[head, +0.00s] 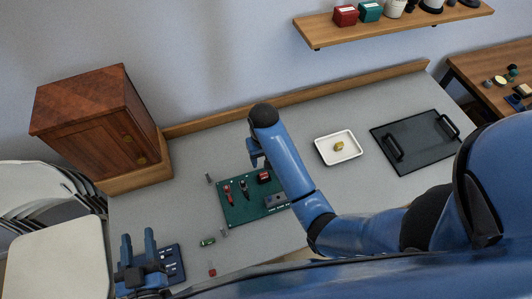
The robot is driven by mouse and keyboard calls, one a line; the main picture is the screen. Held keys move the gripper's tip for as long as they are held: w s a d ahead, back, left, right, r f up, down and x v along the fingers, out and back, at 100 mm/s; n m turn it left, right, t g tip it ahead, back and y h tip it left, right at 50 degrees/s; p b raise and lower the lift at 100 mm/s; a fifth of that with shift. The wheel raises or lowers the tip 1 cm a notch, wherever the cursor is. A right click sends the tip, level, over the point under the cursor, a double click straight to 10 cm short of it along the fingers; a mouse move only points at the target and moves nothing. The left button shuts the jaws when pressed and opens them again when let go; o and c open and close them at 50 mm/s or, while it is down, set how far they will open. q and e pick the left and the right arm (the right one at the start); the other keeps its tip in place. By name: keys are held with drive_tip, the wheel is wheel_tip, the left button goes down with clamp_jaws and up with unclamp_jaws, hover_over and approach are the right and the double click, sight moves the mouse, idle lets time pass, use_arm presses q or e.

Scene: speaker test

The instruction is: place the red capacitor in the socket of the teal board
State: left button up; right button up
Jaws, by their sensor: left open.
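The teal board (240,212) lies on the grey table with red and dark parts on it. A small grey block on it (275,200) may be the socket; I cannot tell. A small red part (212,271), possibly the red capacitor, lies on the table in front of the board. My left gripper (138,243) is open at the lower left, apart from the red part and to its left. My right gripper (256,153) points down near the board's back edge, partly hidden by my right arm, which also covers part of the board. Its jaws are unclear.
A green cylinder (207,242) lies between board and red part. A white tray (322,150) holds a yellowish piece. A black tray (415,153) stands right, a wooden cabinet (85,115) left.

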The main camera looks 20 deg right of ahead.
drive_tip(key=s+d+f+t, duration=0.4)
drive_tip(key=s+t, duration=0.2)
drive_tip(key=t, duration=0.2)
drive_tip(key=s+d+r+t, duration=0.2)
drive_tip(key=s+r+t, duration=0.3)
drive_tip(key=s+r, duration=0.2)
drive_tip(key=s+d+r+t, duration=0.1)
drive_tip(key=s+r+t, duration=0.3)
drive_tip(key=s+r, duration=0.3)
wheel_tip(320, 180, up, 4)
drive_tip(key=shift+d+t, duration=0.35)
drive_tip(key=shift+t, duration=0.05)
